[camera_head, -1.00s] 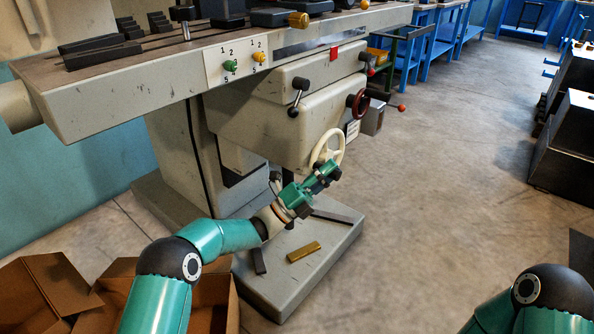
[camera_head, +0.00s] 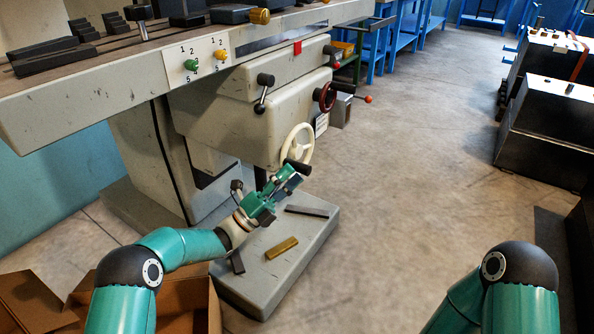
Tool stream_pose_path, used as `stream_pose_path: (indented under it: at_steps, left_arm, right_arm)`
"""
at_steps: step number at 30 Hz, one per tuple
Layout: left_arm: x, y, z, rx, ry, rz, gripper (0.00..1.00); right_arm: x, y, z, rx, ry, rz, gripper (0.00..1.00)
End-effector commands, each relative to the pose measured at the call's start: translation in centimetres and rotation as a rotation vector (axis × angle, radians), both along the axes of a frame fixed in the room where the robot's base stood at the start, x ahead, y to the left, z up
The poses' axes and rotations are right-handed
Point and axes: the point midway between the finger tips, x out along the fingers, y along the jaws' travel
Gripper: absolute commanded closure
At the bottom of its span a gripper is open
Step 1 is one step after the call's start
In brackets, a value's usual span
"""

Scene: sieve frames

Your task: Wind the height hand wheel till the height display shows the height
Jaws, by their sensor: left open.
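The cream hand wheel (camera_head: 311,146) is on the side of the machine's grey knee, in the middle of the view. Its dark handle (camera_head: 297,167) is at the lower part of the rim. My left gripper (camera_head: 290,182) is open just below the handle, with its fingers pointing up and right. I cannot tell whether it touches the handle. A small white plate (camera_head: 321,124) is right of the wheel; I cannot read it or tell whether it is the height display. My right gripper is out of view; only its arm shows at the bottom right.
A dark red wheel (camera_head: 325,97) and a black ball lever (camera_head: 264,91) are above the hand wheel. A brass bar (camera_head: 282,248) and a dark bar (camera_head: 307,210) lie on the machine base (camera_head: 300,270). A cardboard box (camera_head: 185,305) stands lower left.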

Motion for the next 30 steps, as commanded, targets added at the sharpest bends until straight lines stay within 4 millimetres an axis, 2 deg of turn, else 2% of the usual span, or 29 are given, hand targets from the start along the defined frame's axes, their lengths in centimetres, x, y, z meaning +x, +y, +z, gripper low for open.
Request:
stream_pose_path:
  at_steps: [6,12,24,26,30]
  left_arm:
    - [-1.8,3.4,-2.6,0.001,0.004,0.004,0.50]
    - [-3.0,5.6,-4.3,0.000,0.004,0.002,0.50]
    - [-3.5,6.3,-4.8,0.001,0.003,0.002,0.50]
    - [-3.5,6.3,-4.8,0.002,0.001,0.002,0.50]
    - [-3.4,6.3,-5.0,0.032,-0.033,0.034,0.50]
  right_arm:
    - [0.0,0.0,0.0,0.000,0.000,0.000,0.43]
    - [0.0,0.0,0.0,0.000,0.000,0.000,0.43]
    - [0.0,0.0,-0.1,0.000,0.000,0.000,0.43]
    - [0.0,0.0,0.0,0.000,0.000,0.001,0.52]
    - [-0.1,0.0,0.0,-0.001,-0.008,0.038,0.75]
